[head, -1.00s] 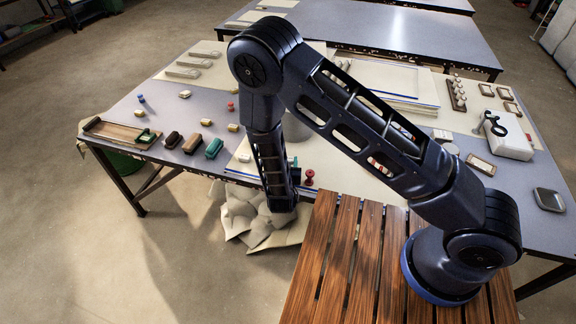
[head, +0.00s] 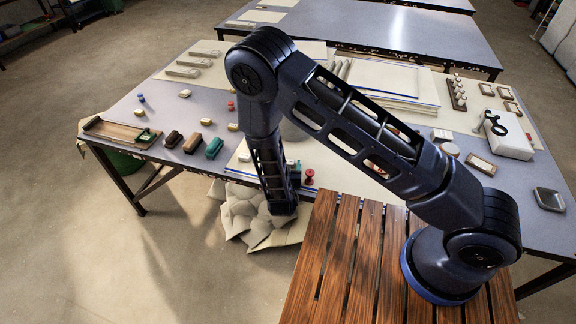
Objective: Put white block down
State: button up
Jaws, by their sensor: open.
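Several small whitish blocks lie on the grey table: one (head: 185,93) at the upper left, one (head: 206,122) near the brushes, one (head: 233,127) by the middle and one (head: 244,157) nearer the front edge. I cannot tell which is the task's white block. My gripper (head: 294,181) is at the low end of my arm, over the table's front edge. It is open, but my forearm mostly hides it and its fingertips are not clear. No block shows in it.
Brown and teal brushes (head: 214,148) and a wooden tray (head: 108,130) stand left. A white box (head: 508,138) is at right.

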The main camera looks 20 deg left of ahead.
jog(key=v, duration=1)
jog(key=shift+d+f, duration=0.2)
jog(key=shift+f, duration=0.05)
jog(key=shift+s+d, duration=0.1)
jog(key=shift+s, duration=0.3)
jog(key=shift+c, duration=1.1)
